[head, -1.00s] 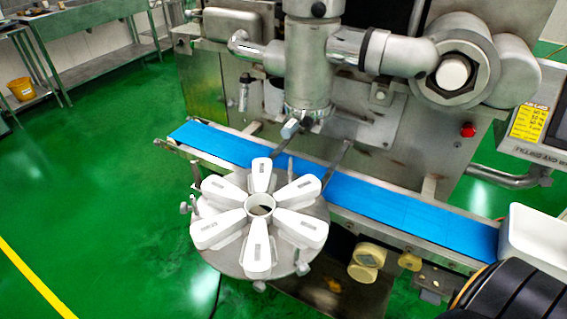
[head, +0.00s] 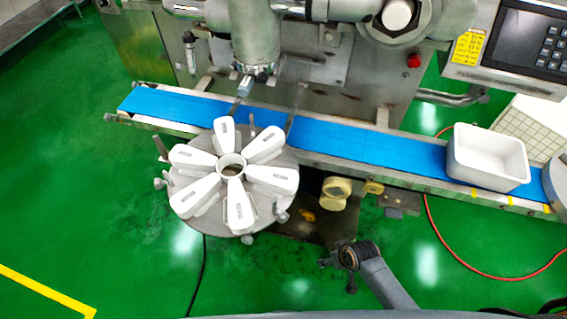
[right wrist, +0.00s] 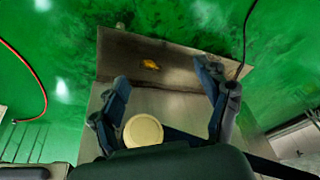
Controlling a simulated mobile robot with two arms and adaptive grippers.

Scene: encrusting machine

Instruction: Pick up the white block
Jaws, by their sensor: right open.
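My right gripper (head: 338,270) is low in the middle of the head view, to the right of and below the disc, apart from the blocks. In the right wrist view its two fingers (right wrist: 163,76) are spread and empty, with a round cream knob (right wrist: 143,130) showing near the left finger. My left gripper is not in view.
A blue conveyor belt (head: 340,139) runs behind the disc, carrying a white bin (head: 487,158) at the right. The steel machine (head: 260,45) and control panel (head: 520,45) stand behind. A red hose (head: 440,240) lies on the open green floor.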

